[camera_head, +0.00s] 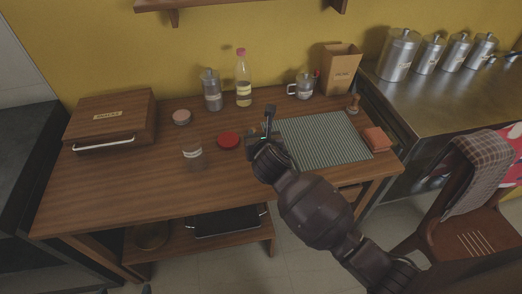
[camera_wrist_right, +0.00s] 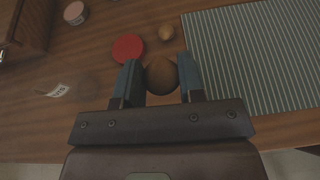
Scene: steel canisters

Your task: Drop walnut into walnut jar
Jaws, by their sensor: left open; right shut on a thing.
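In the right wrist view my right gripper (camera_wrist_right: 159,64) is shut on a round brown walnut (camera_wrist_right: 161,78), held between its two fingers. In the head view this gripper (camera_head: 268,125) is over the table, just left of the striped mat, and its arm hides the walnut. A clear glass jar (camera_head: 192,155) with a pale label stands left of it; in the wrist view mainly its label (camera_wrist_right: 58,90) shows. A red lid (camera_head: 228,140) lies on the table between jar and gripper. My left gripper is not in view.
A smaller brown round thing (camera_wrist_right: 166,32) lies near the lid. The striped mat (camera_head: 325,140) is to the right.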

